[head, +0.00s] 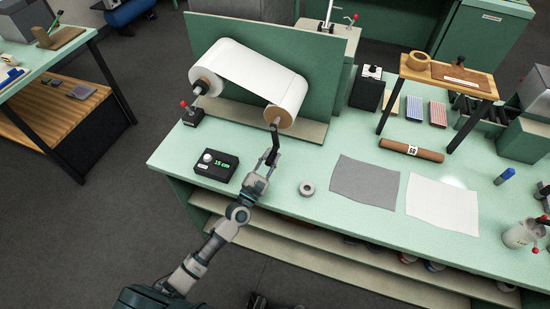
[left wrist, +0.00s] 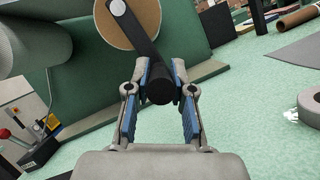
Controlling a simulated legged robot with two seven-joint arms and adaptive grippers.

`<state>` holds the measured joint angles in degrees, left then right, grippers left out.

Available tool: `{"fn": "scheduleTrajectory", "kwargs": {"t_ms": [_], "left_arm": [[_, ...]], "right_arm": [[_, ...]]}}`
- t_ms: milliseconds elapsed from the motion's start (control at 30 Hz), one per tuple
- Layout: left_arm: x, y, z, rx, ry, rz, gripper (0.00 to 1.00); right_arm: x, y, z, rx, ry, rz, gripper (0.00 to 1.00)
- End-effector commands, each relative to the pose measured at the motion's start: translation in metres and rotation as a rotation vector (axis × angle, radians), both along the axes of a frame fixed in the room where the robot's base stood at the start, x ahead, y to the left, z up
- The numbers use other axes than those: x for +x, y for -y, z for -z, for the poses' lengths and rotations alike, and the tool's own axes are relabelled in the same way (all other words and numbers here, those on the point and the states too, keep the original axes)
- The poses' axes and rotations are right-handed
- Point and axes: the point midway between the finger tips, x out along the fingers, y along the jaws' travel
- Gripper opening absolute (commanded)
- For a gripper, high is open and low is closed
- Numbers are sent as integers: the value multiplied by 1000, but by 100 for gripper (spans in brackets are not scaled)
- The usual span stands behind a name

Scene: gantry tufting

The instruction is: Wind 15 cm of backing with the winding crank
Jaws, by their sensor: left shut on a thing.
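The white backing (head: 248,75) runs between two rolls in front of a green upright panel. The black winding crank (head: 274,140) hangs down from the right roll's core (head: 279,118). My left gripper (head: 268,163) is shut on the crank's handle; in the left wrist view the dark round handle (left wrist: 160,88) sits between the blue-padded fingers (left wrist: 161,95). A black counter box (head: 215,166) with a green display stands on the table to the left of my gripper. The display appears to read 15 cm. My right gripper is not in view.
A red-knobbed lever (head: 191,115) stands by the left roll. A grey ring (head: 307,188) lies right of my left gripper. Grey (head: 365,182) and white (head: 443,206) sheets lie further right. A brown tube (head: 411,150) lies before a small wooden shelf (head: 450,75).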

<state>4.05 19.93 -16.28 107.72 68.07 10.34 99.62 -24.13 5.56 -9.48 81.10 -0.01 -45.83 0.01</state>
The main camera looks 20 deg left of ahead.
Motion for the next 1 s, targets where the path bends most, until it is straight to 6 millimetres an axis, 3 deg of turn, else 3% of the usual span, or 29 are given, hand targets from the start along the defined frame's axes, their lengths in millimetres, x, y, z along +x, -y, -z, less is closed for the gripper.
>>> {"fn": "scheduleTrajectory", "kwargs": {"t_ms": [167, 200, 267, 667, 767, 1000], "left_arm": [[0, -2, 0, -5, 0, -5, 0], [0, -2, 0, -6, 0, -4, 32], [0, -2, 0, -6, 0, -4, 47], [-5, -3, 4, -4, -2, -4, 48], [-19, -6, 7, -5, -4, -3, 48], [-75, -19, 7, -3, -5, -3, 48]], "right_arm": [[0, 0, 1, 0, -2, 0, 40], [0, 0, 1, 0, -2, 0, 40], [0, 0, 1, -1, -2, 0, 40], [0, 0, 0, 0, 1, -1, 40], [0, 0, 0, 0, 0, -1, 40], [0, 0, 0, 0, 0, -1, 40]]}}
